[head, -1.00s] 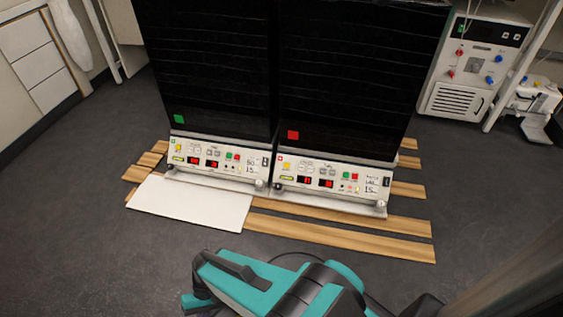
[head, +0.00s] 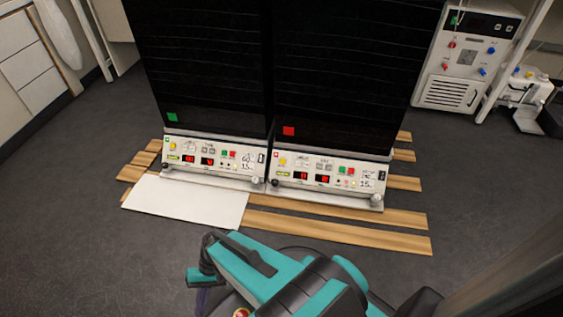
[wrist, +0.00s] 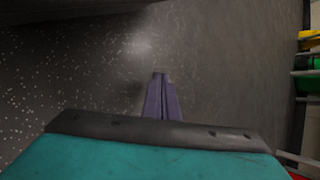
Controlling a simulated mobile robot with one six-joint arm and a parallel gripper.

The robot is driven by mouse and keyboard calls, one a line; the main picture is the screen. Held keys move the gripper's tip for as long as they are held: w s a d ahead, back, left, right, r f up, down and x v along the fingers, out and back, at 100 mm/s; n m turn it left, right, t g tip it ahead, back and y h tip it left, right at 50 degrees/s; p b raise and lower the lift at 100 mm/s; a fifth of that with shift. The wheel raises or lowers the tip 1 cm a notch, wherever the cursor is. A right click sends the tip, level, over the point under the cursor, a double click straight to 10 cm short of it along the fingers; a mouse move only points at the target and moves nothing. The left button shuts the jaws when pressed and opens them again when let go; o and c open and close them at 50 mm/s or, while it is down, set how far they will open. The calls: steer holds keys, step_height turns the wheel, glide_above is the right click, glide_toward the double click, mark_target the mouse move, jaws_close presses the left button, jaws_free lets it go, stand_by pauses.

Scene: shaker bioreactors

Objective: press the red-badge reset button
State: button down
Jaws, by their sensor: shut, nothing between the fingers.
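The red-badge shaker is the right one of two dark cabinets; its red square badge (head: 288,131) sits low on its black front. Below it is a pale control panel (head: 325,176) with red displays, a yellow button, small green and red buttons and a knob. The labels are too small to tell which button is reset. My gripper shows in the wrist view as purple fingers (wrist: 160,78), shut and empty, pointing over dark grey floor. The panel is not in the wrist view. In the head view my teal arm is in front of the shakers, apart from the panel.
The left shaker has a green badge (head: 172,117) and a similar panel. Wooden slats (head: 340,231) and a white board (head: 185,202) lie on the floor before the shakers. A white instrument (head: 466,65) stands at back right. Grey floor is open around them.

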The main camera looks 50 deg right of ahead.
mark_target(283, 161)
steer(key=w+d+r+t, duration=0.1)
steer(key=w+d, duration=0.2)
steer(key=w+d+r+m+t, duration=0.1)
steer(key=w+d+t, duration=0.1)
steer(key=w+d, duration=0.1)
steer(key=w+d+r+m+t+p, duration=0.1)
steer(key=w+d, duration=0.2)
steer(key=w, duration=0.1)
steer(key=shift+d+r+t, duration=0.1)
steer(key=shift+d+t, duration=0.2)
steer(key=shift+d, duration=0.05)
steer(key=w+d+r+m+t+h+p, duration=0.1)
steer(key=w+d+r+m+t, duration=0.15)
steer(key=d, duration=0.75)
steer(key=w+d+r+m+t+h, duration=0.15)
steer(key=d+r, duration=0.25)
steer(key=d, duration=0.6)
steer(key=w+d+r+m+t+h+p, duration=0.1)
steer(key=w+d+r+m+t+h, duration=0.15)
steer(key=d, duration=0.75)
steer(key=s+d+r+t+h, duration=0.1)
steer(key=d+r, duration=0.1)
steer(key=d, duration=0.5)
steer(key=s+d+r+m+t+h, duration=0.1)
steer(key=s+d+r+t, duration=0.1)
steer(key=d, duration=0.6)
steer(key=shift+d+r+h, duration=0.15)
steer(key=shift+r+h, duration=0.15)
steer(key=shift+r, duration=0.5)
